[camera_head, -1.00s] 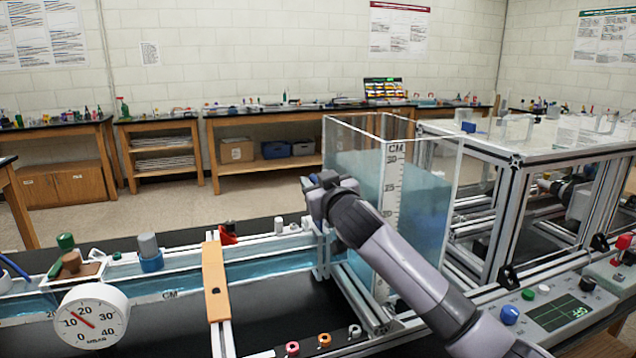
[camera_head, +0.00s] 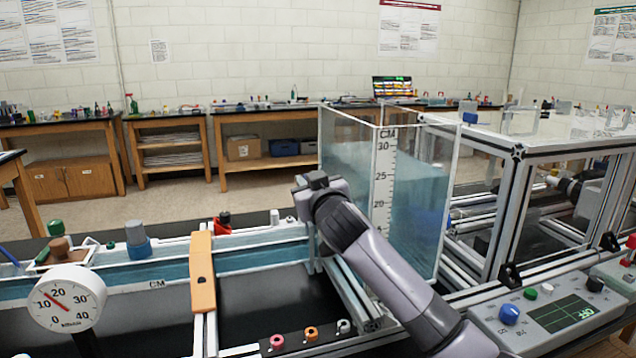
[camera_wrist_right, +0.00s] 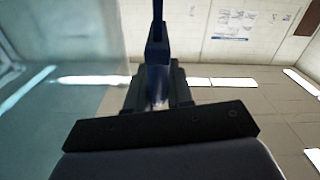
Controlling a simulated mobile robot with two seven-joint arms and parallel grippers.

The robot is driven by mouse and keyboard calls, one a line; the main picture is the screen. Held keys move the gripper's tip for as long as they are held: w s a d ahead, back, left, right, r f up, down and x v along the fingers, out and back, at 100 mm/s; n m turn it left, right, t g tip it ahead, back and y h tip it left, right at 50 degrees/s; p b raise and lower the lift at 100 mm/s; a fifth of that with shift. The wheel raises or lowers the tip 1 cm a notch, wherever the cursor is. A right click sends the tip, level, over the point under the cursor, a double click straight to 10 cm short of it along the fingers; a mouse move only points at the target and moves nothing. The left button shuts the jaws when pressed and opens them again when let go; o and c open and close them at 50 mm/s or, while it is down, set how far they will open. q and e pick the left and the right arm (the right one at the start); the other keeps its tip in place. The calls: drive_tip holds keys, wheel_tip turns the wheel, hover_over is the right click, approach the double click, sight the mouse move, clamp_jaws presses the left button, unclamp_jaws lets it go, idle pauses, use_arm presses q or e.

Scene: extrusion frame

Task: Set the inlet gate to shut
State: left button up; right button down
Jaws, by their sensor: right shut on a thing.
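My right arm comes in from the lower right in the head view. Its gripper (camera_head: 312,182) is at the left side of the clear water tank (camera_head: 447,215), above the tank end of the long water channel (camera_head: 181,270). In the right wrist view the dark jaws (camera_wrist_right: 157,85) are close together. I take what they hold to be the inlet gate, but the wrist hides it in the head view and its setting cannot be read. My left gripper is not in view.
A dial gauge (camera_head: 66,298) stands at the left by the channel. An orange crosspiece (camera_head: 203,272) spans the channel. A control panel (camera_head: 548,312) with a blue knob (camera_head: 509,314) and a display is at the lower right. A framed tank unit (camera_head: 519,190) stands behind it.

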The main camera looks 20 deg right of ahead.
drive_tip(key=shift+d+f+b, duration=0.1)
drive_tip(key=shift+f+b, duration=0.2)
drive_tip(key=shift+f, duration=0.45)
drive_tip(key=shift+d+f+b, duration=0.1)
drive_tip(key=shift+f+b, duration=0.3)
drive_tip(key=shift+f, duration=0.55)
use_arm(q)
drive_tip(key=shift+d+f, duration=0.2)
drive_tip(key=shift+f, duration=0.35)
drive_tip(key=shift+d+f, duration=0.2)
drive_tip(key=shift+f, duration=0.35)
use_arm(e)
drive_tip(key=shift+f, duration=0.1)
drive_tip(key=c, duration=1.1)
unclamp_jaws()
drive_tip(key=shift+d, duration=0.1)
drive_tip(key=shift+s, duration=0.1)
